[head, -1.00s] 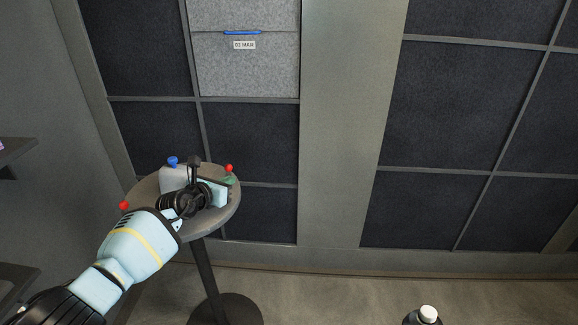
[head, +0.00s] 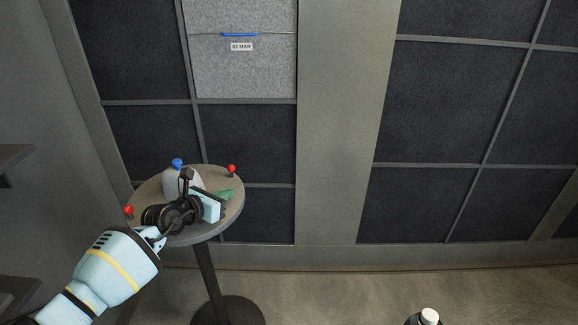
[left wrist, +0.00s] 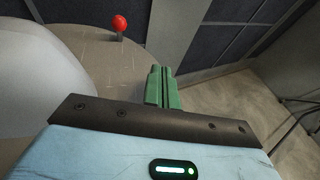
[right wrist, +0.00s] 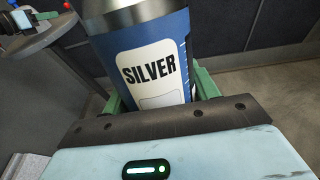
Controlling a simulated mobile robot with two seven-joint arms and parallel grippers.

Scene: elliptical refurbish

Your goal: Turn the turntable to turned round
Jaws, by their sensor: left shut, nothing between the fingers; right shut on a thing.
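The turntable (head: 228,211) is a round grey-brown top on a dark pedestal, left of centre in the head view. Red knobs stand on its rim at the right (head: 231,169) and at the left (head: 128,210). A pale grey rounded container (head: 173,181) with a blue cap is on the top, partly hidden by my left arm. My left gripper (head: 228,193) is shut and empty over the top's right part; its green fingertips (left wrist: 162,87) also show in the left wrist view. My right gripper (right wrist: 160,100) is shut on a blue bottle labelled SILVER (right wrist: 150,70).
A dark bottle with a white cap (head: 429,315) shows at the head view's bottom edge; I cannot tell whether it is the held one. A dark panelled wall (head: 425,110) stands behind the turntable. Dark shelves (head: 14,155) are at the far left. Floor right of the pedestal is clear.

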